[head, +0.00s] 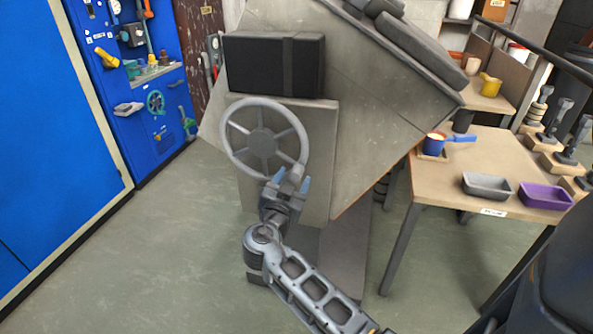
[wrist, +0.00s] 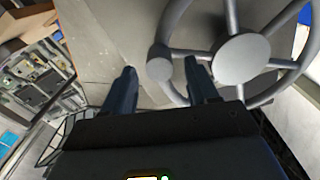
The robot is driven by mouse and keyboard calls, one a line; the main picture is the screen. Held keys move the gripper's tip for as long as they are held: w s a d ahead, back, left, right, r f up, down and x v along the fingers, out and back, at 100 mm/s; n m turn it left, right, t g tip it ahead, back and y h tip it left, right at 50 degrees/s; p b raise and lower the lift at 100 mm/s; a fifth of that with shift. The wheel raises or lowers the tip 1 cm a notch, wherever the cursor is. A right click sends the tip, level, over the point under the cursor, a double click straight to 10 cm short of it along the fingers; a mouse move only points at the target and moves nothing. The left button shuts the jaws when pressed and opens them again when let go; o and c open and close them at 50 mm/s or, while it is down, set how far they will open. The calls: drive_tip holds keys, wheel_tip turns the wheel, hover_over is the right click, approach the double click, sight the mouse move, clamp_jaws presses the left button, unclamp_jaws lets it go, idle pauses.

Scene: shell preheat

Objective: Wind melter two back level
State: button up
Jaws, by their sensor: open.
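A large grey melter (head: 385,125) stands in the middle of the head view, its body tilted with the top edge sloping down to the right. No number is readable on it. A grey spoked handwheel (head: 262,142) sits on its front panel; the wheel also shows in the wrist view (wrist: 243,60). A round crank knob (wrist: 160,68) stands out from the wheel's rim. My gripper (head: 291,180) is open at the wheel's lower right. In the wrist view, its fingers (wrist: 161,75) lie either side of the knob; contact cannot be told.
A wooden table (head: 455,180) at right holds a blue pan (head: 434,144), a grey tray (head: 487,186) and a purple tray (head: 545,195). A blue tool panel (head: 150,90) stands at left. The green floor (head: 150,250) at left is clear. A black box (head: 260,65) sits above the wheel.

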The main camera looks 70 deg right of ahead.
sight(295, 177)
drive_tip(key=shift+w+d+p, duration=0.15)
drive_tip(key=shift+d+p, duration=0.15)
drive_tip(key=shift+d, duration=1.55)
drive_tip(key=shift+c, duration=0.4)
drive_tip(key=shift+f, duration=0.15)
clamp_jaws()
